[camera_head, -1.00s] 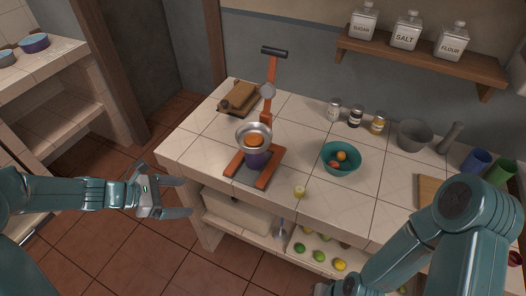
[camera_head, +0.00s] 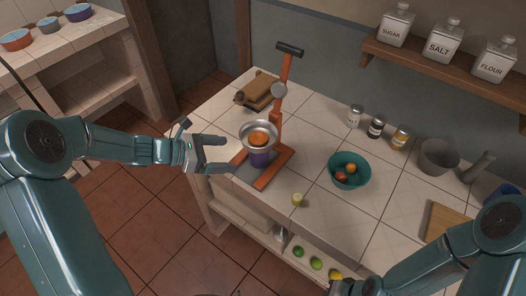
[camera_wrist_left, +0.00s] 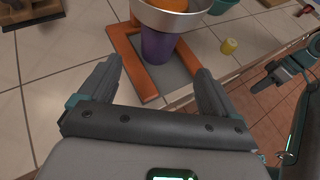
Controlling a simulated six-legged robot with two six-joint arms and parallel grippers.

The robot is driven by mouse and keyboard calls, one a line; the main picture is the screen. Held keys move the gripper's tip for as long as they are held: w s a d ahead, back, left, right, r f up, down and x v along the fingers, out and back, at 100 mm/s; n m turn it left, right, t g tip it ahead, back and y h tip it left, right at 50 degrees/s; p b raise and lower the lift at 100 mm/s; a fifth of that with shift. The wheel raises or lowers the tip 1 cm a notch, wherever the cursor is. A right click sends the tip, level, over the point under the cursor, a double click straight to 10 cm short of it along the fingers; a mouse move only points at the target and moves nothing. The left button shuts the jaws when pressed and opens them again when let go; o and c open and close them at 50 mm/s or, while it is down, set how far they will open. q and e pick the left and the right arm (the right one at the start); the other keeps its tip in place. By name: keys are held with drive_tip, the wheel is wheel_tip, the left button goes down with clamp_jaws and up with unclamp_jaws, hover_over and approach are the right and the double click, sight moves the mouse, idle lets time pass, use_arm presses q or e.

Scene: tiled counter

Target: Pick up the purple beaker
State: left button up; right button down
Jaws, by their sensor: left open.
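The purple beaker (camera_head: 260,158) stands upright on the base of the orange juicer press (camera_head: 272,165), under its metal bowl (camera_head: 258,135). An orange fruit half (camera_head: 258,139) sits in the bowl. In the left wrist view the beaker (camera_wrist_left: 158,46) is ahead of the fingers, its top hidden by the bowl. My left gripper (camera_head: 226,153) is open and empty, just left of the press and apart from the beaker; its two fingers (camera_wrist_left: 160,88) also show in the wrist view. My right arm is at lower right; its gripper is mostly cut off at the bottom edge.
A teal bowl (camera_head: 349,172) with fruit and a small yellowish piece (camera_head: 297,199) lie right of the press. A wooden board with a brown item (camera_head: 258,93) is behind. Jars (camera_head: 376,127) and a mortar (camera_head: 438,157) stand farther right. Counter between them is clear.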

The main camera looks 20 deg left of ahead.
sight(252, 154)
use_arm(q)
drive_tip(key=x, duration=0.4)
drive_tip(key=shift+w+f, duration=0.35)
drive_tip(key=shift+w+d+p, duration=0.1)
drive_tip(key=shift+d+p, duration=0.25)
drive_tip(key=shift+d, duration=0.25)
drive_tip(key=p+x, duration=0.1)
drive_tip(key=x, duration=0.3)
drive_tip(key=shift+w+a+f, duration=0.1)
drive_tip(key=shift+w, duration=0.05)
drive_tip(key=shift+w+d+f, duration=0.15)
drive_tip(key=shift+w+d, duration=0.05)
drive_tip(key=shift+d, duration=0.1)
drive_tip(key=shift+s, duration=0.1)
drive_tip(key=c, duration=1.1)
